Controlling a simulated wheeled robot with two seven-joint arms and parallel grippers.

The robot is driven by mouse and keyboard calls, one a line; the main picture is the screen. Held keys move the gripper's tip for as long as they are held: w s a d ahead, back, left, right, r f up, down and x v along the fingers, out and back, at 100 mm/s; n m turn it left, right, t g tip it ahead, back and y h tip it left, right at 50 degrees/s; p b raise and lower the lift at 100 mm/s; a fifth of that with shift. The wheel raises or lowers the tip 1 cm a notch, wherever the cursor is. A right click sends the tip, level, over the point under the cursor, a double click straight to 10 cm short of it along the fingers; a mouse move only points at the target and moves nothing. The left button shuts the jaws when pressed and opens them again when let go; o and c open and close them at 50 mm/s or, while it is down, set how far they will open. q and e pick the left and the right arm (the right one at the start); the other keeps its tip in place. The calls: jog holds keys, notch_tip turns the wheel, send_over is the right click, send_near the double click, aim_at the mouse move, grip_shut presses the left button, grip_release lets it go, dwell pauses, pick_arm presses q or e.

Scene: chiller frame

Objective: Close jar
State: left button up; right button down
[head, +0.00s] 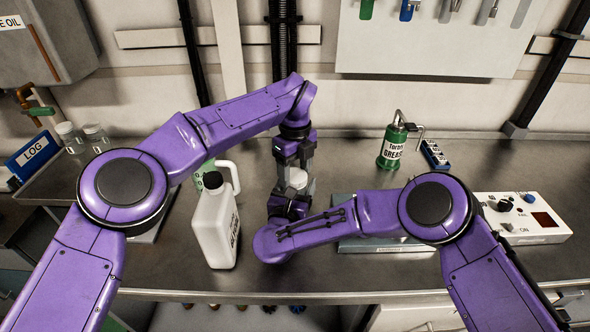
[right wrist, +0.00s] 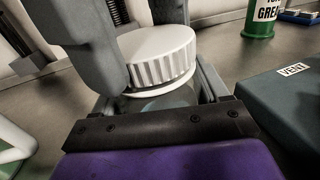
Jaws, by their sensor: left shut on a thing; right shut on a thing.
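A white ribbed lid (right wrist: 160,52) sits on top of a clear jar (right wrist: 168,101) in the right wrist view. In the head view the lid (head: 297,179) is a small white shape at the middle of the bench, and the jar is mostly hidden by my right gripper. My left gripper (head: 297,168) comes down from above and is shut on the lid. My right gripper (right wrist: 160,98) is shut on the jar body from the near side. The lid meets the jar's top; whether it is screwed tight I cannot tell.
A white jug (head: 215,225) stands close on the left. A green grease can (head: 392,148) stands behind right, beside a blue rack (head: 435,155). A white control box (head: 525,215) is at right. A grey box (right wrist: 290,105) lies right of the jar. Two lidded jars (head: 82,137) stand far left.

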pick_arm(q)
jog(key=m, duration=0.9)
jog(key=shift+m, duration=0.4)
jog(key=m, duration=0.5)
jog(key=shift+m, duration=0.4)
jog(key=m, duration=1.3)
jog(key=o, duration=1.2)
jog(key=shift+o, duration=0.2)
notch_tip(320, 180, up, 7)
jog(key=shift+r, duration=0.2)
